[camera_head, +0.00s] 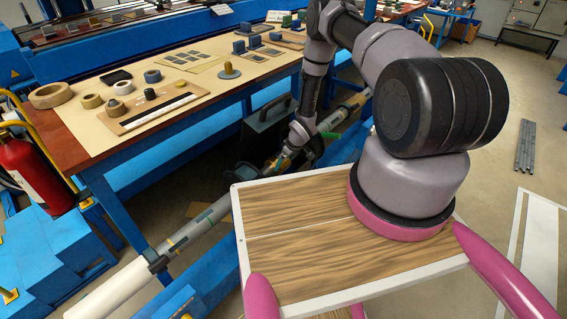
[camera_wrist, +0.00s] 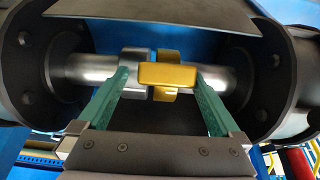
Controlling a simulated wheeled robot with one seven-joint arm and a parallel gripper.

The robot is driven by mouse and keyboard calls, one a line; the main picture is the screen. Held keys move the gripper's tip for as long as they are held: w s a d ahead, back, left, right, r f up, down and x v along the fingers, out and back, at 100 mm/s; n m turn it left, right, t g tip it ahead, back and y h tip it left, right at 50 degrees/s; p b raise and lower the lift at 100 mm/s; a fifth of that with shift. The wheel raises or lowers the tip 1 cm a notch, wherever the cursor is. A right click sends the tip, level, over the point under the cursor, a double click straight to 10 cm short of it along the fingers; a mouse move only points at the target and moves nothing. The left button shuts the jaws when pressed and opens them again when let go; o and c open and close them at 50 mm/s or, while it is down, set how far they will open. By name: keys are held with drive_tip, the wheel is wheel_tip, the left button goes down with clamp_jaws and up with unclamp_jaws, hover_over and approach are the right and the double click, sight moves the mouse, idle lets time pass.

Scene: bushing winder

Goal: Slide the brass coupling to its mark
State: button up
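In the wrist view, the brass coupling (camera_wrist: 168,76) sits on a bright steel shaft (camera_wrist: 88,67), with a flat brass block facing me. A silver collar (camera_wrist: 134,60) is on the shaft directly left of it. My gripper (camera_wrist: 162,76) has its two green fingers apart, one on each side of the brass block. The right fingertip is very close to the block's right edge. A narrow gap shows at the left fingertip, which overlaps the silver collar. I cannot make out a mark. In the head view my arm reaches down to the long shaft assembly (camera_head: 215,215); the coupling is not clear there.
Dark round flanges (camera_wrist: 40,65) stand at both ends of the short shaft, with a grey plate (camera_wrist: 155,12) above. In the head view, a workbench (camera_head: 195,85) with several parts stands behind. A red extinguisher (camera_head: 32,165) is at left.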

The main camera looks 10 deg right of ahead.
drive_tip(key=v, duration=1)
drive_tip(key=shift+r, duration=0.4)
drive_tip(key=shift+d, duration=0.1)
drive_tip(key=d+r+m+t+h, duration=0.1)
drive_tip(key=d+r+m, duration=0.15)
drive_tip(key=r, duration=1.75)
drive_tip(key=d+r+m+t+h, duration=0.1)
drive_tip(key=d+r+m+h, duration=0.15)
drive_tip(key=r, duration=1.65)
drive_tip(key=s+a+r+m+y, duration=0.1)
drive_tip(key=s+r+m, duration=0.3)
drive_tip(key=s+r, duration=1)
drive_tip(key=s+a+r+m+y, duration=0.1)
drive_tip(key=s+a+r, duration=0.1)
drive_tip(key=s+r, duration=0.2)
drive_tip(key=s+a+r+m+t+y, duration=0.1)
drive_tip(key=s+r, duration=0.3)
drive_tip(key=s, duration=0.6)
drive_tip(key=shift+s+a+r, duration=0.2)
drive_tip(key=shift+s+a, duration=0.1)
drive_tip(key=shift+a, duration=0.2)
